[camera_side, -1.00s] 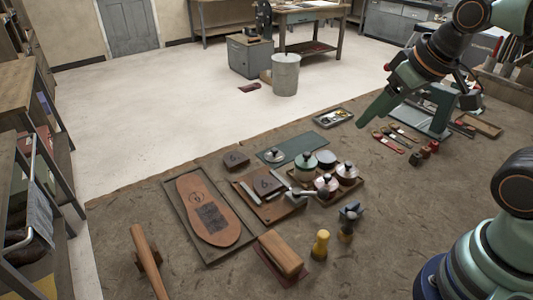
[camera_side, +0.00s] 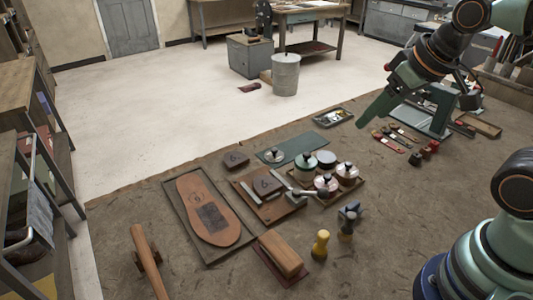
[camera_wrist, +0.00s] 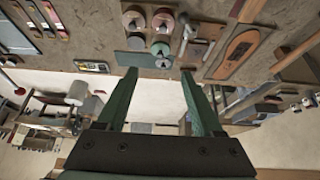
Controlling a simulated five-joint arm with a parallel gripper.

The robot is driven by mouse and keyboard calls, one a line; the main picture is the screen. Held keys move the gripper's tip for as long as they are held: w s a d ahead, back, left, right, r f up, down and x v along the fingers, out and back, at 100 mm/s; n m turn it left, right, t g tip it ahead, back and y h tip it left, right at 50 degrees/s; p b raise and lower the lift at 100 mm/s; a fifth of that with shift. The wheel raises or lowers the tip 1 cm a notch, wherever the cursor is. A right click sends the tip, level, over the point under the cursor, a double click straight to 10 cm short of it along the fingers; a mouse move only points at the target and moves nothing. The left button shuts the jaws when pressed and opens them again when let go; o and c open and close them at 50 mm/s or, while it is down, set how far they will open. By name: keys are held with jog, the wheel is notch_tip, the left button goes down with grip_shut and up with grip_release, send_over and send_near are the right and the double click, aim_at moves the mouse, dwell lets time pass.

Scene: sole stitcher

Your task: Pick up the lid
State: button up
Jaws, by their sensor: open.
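The lid (camera_side: 274,155), a small silvery disc with a knob, lies on the green mat (camera_side: 309,144) behind the tray of jars in the side view. In the wrist view a small round piece that looks like the lid (camera_wrist: 163,62) shows at the mat's edge, between my fingertips in the picture. My gripper (camera_side: 366,117) hangs in the air to the right of the mat and well apart from the lid. In the wrist view my gripper (camera_wrist: 158,75) has its two green fingers wide apart with nothing between them.
Several jars, including a green-sided jar (camera_side: 305,166), stand on a tray beside the mat. A hammer (camera_side: 303,190) lies near them. A small parts tray (camera_side: 334,117) and red-handled tools (camera_side: 389,142) lie to the right. A sole (camera_side: 207,212) lies in a tray at left.

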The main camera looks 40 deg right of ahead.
dwell(0.4)
jog(key=o, duration=0.5)
